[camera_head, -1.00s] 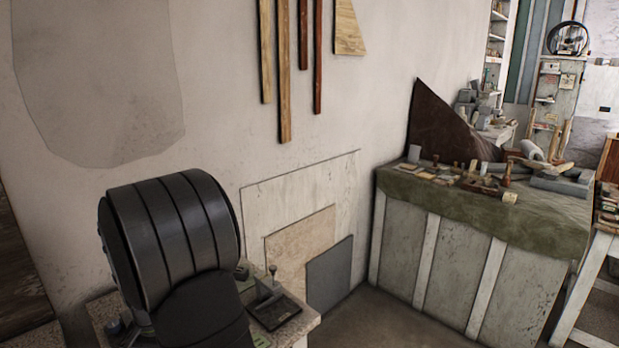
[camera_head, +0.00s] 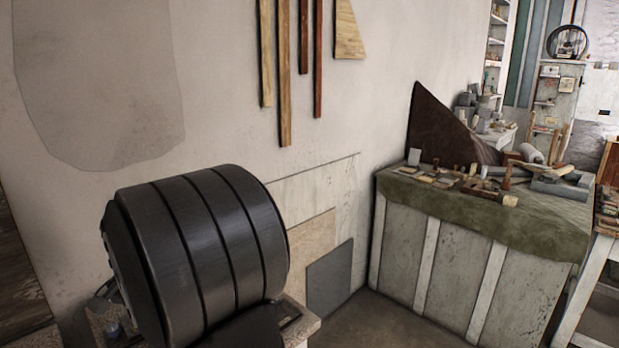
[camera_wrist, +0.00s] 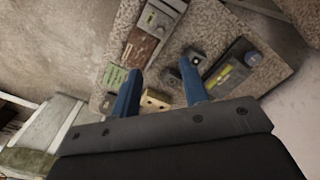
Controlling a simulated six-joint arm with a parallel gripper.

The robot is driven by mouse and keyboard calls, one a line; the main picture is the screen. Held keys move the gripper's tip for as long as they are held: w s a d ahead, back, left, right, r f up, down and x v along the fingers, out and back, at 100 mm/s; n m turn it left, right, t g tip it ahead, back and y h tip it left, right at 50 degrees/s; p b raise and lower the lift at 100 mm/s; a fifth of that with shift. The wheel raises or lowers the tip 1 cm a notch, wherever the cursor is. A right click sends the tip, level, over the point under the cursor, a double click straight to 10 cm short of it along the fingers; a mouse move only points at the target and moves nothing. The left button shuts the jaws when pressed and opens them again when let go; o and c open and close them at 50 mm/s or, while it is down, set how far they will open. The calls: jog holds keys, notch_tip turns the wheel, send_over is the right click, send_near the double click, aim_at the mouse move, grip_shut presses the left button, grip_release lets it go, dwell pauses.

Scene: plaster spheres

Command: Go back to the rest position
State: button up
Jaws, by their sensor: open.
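My gripper (camera_wrist: 160,70) shows in the wrist view as two blue fingers, spread apart with nothing between their tips. It hangs above a small speckled bench top (camera_wrist: 210,32); the exact height is unclear. A light wooden block with holes (camera_wrist: 155,101) lies below, partly hidden by the fingers. In the head view the gripper itself is not visible. A big dark ribbed cylinder, part of my arm, fills the lower left there and hides most of the small bench (camera_head: 303,322). I see no plaster spheres.
On the small bench lie a grey box (camera_wrist: 158,18), a brown box (camera_wrist: 140,46) and a dark device with a yellow-green label (camera_wrist: 231,79). A workbench with green cloth (camera_head: 480,222) and several tools stands right. Panels (camera_head: 330,280) lean on the wall.

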notch_tip(320, 180, down, 14)
jog(key=shift+r, duration=0.15)
jog(key=w+d, duration=0.3)
jog(key=shift+f, duration=0.35)
jog(key=shift+w+d+r, duration=0.4)
notch_tip(320, 180, up, 21)
jog(key=s+n, duration=0.2)
jog(key=n, duration=0.7)
jog(key=shift+s, duration=0.15)
jog(key=shift+r, duration=0.1)
jog(key=shift+c, duration=0.4)
